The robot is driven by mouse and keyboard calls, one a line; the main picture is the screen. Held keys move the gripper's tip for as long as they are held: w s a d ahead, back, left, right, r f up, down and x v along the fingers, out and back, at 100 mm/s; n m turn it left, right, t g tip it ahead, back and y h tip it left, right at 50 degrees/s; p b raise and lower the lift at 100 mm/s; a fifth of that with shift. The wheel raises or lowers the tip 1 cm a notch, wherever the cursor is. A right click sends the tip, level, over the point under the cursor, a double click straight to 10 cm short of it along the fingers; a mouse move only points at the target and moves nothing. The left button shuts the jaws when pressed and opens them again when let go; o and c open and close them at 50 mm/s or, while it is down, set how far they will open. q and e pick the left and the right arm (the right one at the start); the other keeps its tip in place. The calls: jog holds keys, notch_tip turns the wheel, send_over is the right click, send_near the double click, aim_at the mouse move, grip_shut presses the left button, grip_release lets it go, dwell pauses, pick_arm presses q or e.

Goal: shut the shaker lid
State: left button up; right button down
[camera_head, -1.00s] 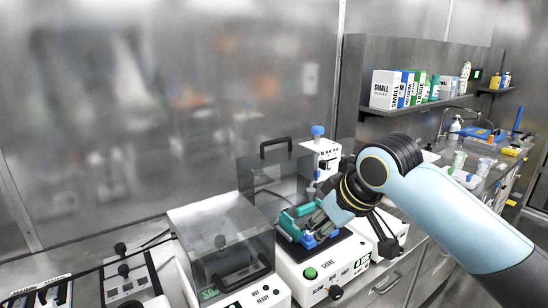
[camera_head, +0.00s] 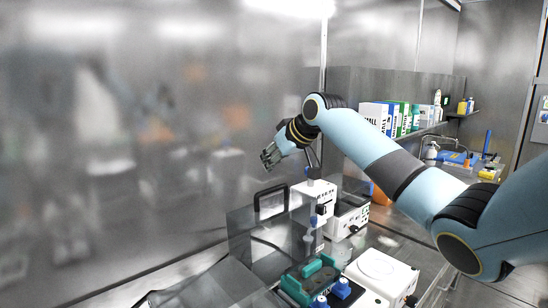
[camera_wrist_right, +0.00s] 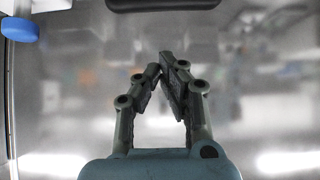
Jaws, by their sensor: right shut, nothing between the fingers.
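The shaker's clear lid (camera_head: 240,238) stands raised, with a black handle (camera_head: 270,198) along its top edge. Below it, on the shaker, sits a teal rack (camera_head: 311,279) with blue parts at its front; the shaker's lower body is cut off by the frame. My right gripper (camera_head: 268,158) is shut and empty, in the air above the handle and apart from it. In the right wrist view the fingertips (camera_wrist_right: 164,66) come together, and the black handle (camera_wrist_right: 162,4) shows at the top edge. My left gripper is not in view.
A white device (camera_head: 318,195) stands behind the shaker, close to the lid's right side. A second clear cover (camera_head: 205,285) is at the bottom left. A white box-shaped device (camera_head: 382,272) stands right of the rack. The metal wall is behind the lid.

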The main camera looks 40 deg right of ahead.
aim_at(270, 202)
jog(key=x, duration=0.4)
jog(key=shift+a+r, duration=0.1)
jog(key=s+f+p, duration=0.1)
jog(key=f+p, duration=0.1)
jog(key=p, duration=0.1)
jog(key=shift+s, duration=0.6)
jog(key=shift+s+f, duration=0.1)
jog(key=shift+f, duration=0.05)
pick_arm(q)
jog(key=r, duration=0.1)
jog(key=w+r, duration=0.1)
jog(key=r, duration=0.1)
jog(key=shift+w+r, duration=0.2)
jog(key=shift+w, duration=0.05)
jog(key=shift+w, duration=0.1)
